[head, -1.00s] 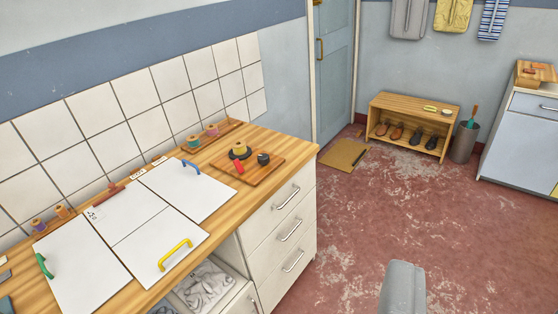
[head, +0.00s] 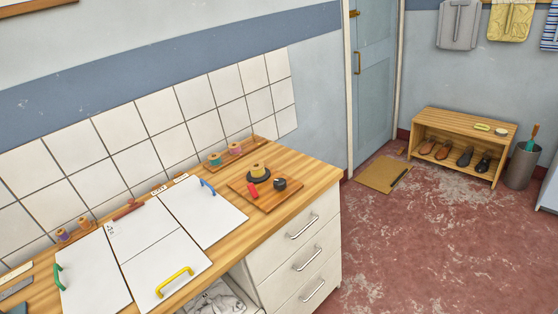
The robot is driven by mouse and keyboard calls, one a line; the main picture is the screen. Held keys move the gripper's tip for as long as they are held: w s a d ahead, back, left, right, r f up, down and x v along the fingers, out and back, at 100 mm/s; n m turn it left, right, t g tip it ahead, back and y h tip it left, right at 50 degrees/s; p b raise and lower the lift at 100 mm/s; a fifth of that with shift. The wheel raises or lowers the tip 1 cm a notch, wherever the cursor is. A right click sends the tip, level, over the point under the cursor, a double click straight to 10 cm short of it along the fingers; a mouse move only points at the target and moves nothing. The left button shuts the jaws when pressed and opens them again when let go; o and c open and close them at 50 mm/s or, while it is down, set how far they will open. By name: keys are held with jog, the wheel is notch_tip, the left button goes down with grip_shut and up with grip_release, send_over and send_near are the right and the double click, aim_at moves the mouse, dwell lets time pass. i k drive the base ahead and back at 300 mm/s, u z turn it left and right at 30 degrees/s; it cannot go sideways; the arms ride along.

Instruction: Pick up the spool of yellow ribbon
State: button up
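A spool of yellow ribbon (head: 258,169) stands upright on a dark round base on a square wooden board (head: 268,203). The board lies on the right end of the wooden worktop (head: 305,168). A red item (head: 252,190) and a small dark cup-like item (head: 280,184) are on the same board, close in front of the spool. My gripper is not in view. Nothing hides the upper part of the yellow spool.
White panels with a blue handle (head: 208,187) and a yellow handle (head: 174,282) lie left of the board. A narrow tray with a teal spool (head: 214,159) and a pink spool (head: 235,149) stands behind. Drawers (head: 300,250) front the worktop; red floor at right is open.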

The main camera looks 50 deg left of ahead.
aim_at(259, 172)
jog(key=z, duration=0.1)
jog(key=i, duration=1.3)
jog(key=u, duration=0.35)
jog(key=i, duration=1.2)
jog(key=u, duration=1.2)
jog(key=i, duration=0.85)
jog(key=u, duration=0.5)
